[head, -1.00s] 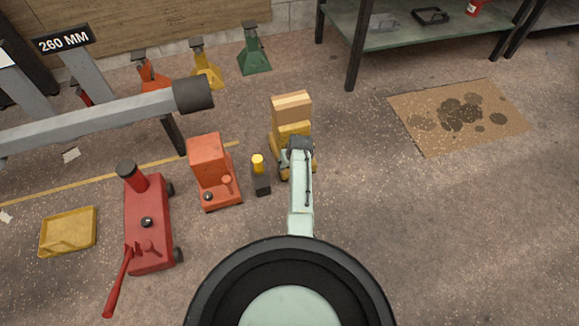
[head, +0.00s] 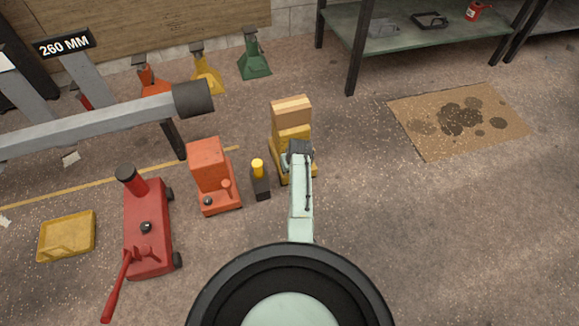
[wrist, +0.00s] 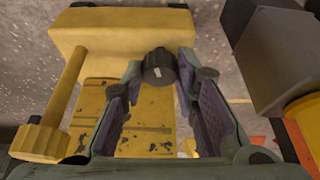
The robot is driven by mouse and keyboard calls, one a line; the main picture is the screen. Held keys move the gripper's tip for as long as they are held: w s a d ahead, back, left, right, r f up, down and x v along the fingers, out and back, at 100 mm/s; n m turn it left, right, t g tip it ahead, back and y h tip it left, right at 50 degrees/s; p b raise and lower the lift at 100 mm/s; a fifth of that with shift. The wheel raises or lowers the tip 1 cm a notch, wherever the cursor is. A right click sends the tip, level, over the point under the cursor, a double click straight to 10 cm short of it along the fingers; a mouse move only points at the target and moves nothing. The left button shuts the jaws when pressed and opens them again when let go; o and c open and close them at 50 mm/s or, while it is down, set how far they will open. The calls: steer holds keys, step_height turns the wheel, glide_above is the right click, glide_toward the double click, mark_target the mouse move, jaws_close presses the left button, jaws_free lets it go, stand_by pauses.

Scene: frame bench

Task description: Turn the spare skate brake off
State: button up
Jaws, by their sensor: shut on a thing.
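A yellow skate (head: 292,136) with wooden blocks on top stands on the floor at the middle of the head view, partly hidden by my arm. In the wrist view its scuffed yellow deck (wrist: 150,120) lies below my fingers, with a yellow block across the far end. A round black knob (wrist: 158,68) with a small pale mark sits on the skate. My gripper (wrist: 160,75) is shut on this knob, a finger at each side. In the head view my gripper (head: 299,150) reaches down over the skate, its fingertips hidden. A yellow rod with a ridged knob (wrist: 42,137) stands at left in the wrist view.
A dark bottle jack with a yellow top (head: 259,180) stands close left of the skate, with an orange unit (head: 213,175) and a red trolley jack (head: 148,225) beyond. A grey beam (head: 100,122) spans the upper left. Floor at right is clear before the cardboard (head: 430,130).

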jaws_close()
steer(key=shift+a+r+m+p, duration=0.1)
steer(key=shift+r+m+p, duration=0.05)
steer(key=shift+m+p, duration=0.35)
steer(key=shift+m+h+p, duration=0.3)
steer(key=shift+m+h, duration=0.3)
steer(key=shift+m, duration=0.5)
steer(key=o, duration=1)
jaws_free()
step_height(320, 180, up, 10)
steer(key=shift+f, duration=0.15)
